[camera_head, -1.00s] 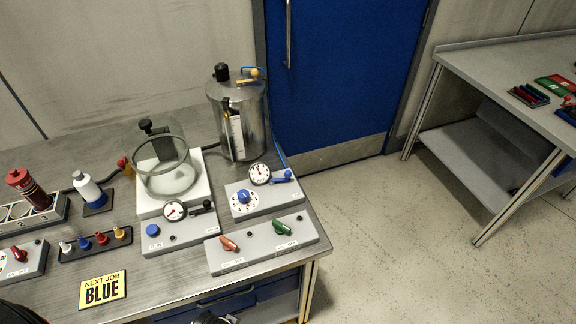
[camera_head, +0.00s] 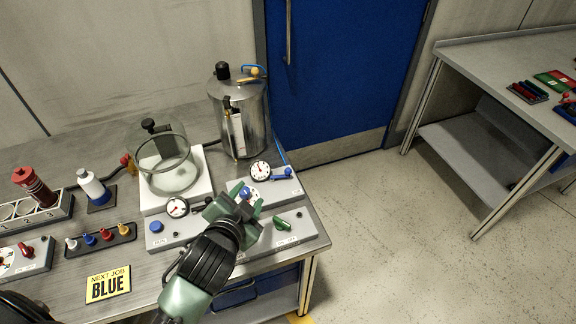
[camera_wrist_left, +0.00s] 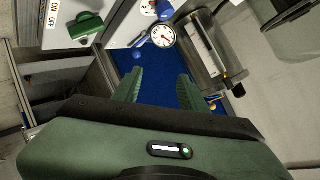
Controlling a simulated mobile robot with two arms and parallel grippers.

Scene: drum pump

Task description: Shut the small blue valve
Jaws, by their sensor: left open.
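The small blue valve (camera_head: 282,174) is a blue lever at the right end of a grey panel, beside a round white gauge (camera_head: 260,170). In the left wrist view the blue lever (camera_wrist_left: 139,42) shows beside the gauge, beyond the fingertips. My left gripper (camera_head: 236,203) is open and empty over the grey panels, left of and nearer than the valve, apart from it. It hides much of the dial with the blue knob (camera_head: 245,191). In the wrist view its two green fingers (camera_wrist_left: 158,82) are spread apart. My right gripper is not in view.
A steel tank (camera_head: 238,120) stands behind the valve. A glass vessel (camera_head: 166,162) stands to the left. A green switch (camera_head: 282,223) sits on the front panel, near the gripper. A yellow "NEXT JOB BLUE" sign (camera_head: 108,284) lies on the bench. Floor is clear right of the bench.

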